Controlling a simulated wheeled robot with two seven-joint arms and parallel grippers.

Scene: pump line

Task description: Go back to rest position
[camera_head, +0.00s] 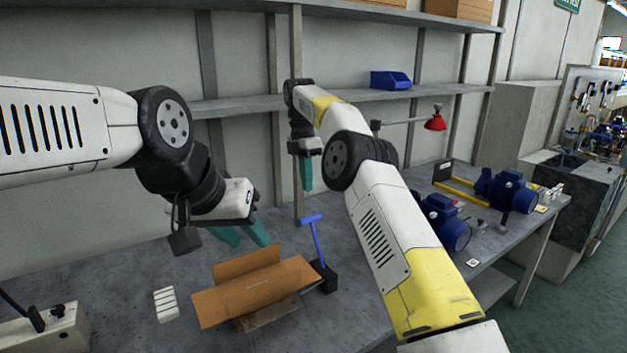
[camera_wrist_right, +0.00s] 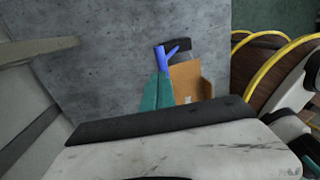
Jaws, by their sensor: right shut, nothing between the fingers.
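My left gripper (camera_head: 243,238) hangs over the bench at the left, above the back of an open cardboard box (camera_head: 255,292). Its two teal fingers are apart with nothing between them. My right arm reaches across the middle, and its gripper (camera_head: 306,175) points down in front of the back wall, high above the bench. Its teal fingers are together and empty. They also show in the right wrist view (camera_wrist_right: 158,93), where a blue handle and the cardboard box (camera_wrist_right: 190,82) appear beyond them.
A blue T-shaped handle on a dark base (camera_head: 317,240) stands right of the box. A white slotted block (camera_head: 166,304) lies left of it. Blue pumps (camera_head: 442,220) stand at the right. A red lamp (camera_head: 435,122) and a blue bin (camera_head: 390,80) are behind.

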